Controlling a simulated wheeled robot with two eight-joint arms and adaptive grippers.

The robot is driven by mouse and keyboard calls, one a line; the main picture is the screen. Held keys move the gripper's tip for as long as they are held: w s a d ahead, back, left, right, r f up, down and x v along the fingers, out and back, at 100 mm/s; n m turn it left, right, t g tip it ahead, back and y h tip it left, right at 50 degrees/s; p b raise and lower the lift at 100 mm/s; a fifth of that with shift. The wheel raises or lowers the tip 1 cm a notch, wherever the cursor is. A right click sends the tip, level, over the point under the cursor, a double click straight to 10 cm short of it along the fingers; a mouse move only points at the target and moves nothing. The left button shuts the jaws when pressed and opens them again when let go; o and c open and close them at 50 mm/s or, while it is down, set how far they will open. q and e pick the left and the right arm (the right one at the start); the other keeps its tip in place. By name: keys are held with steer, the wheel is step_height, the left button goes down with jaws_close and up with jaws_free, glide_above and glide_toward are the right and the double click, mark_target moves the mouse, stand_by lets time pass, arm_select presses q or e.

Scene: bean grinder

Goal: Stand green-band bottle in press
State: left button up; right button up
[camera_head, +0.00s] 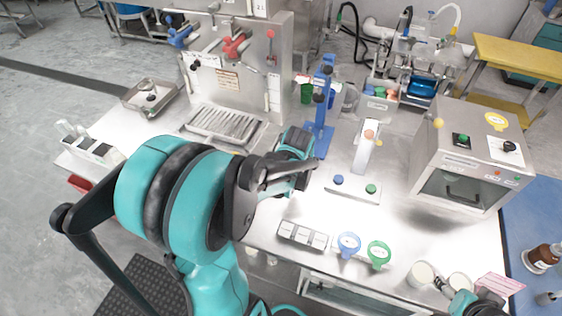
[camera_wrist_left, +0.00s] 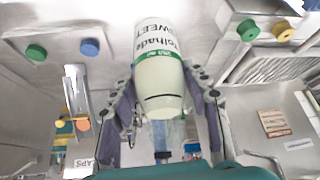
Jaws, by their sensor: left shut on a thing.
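In the left wrist view, a pale bottle (camera_wrist_left: 160,85) with a green band and dark lettering sits between the two dark fingers of my left gripper (camera_wrist_left: 163,100), which is shut on it. The lettering looks upside down in that view. In the head view my left gripper is over the middle of the steel table, and I cannot make out the bottle behind my arm. A blue upright stand (camera_head: 319,140) with black knobs is just beyond it; I cannot tell whether this is the press. My right gripper (camera_head: 445,288) is at the lower right, partly cut off, near white cups.
A low plate with blue and green knobs (camera_head: 352,188) and a white lever lies right of my left gripper. A steel box (camera_head: 468,165) stands farther right. A tall steel machine with a grated tray (camera_head: 222,124) stands behind.

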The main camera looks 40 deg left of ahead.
arm_select(q)
steer(key=a+f+b, duration=0.1)
steer(key=a+f, duration=0.1)
steer(key=f, duration=0.1)
steer(key=w+a+f+b, duration=0.1)
steer(key=a+f, duration=0.1)
steer(key=w+a+f+b, duration=0.1)
steer(key=a+f, duration=0.2)
steer(key=shift+f, duration=0.35)
steer(key=shift+r, duration=0.1)
steer(key=shift+b, duration=0.3)
steer(key=o, duration=0.9)
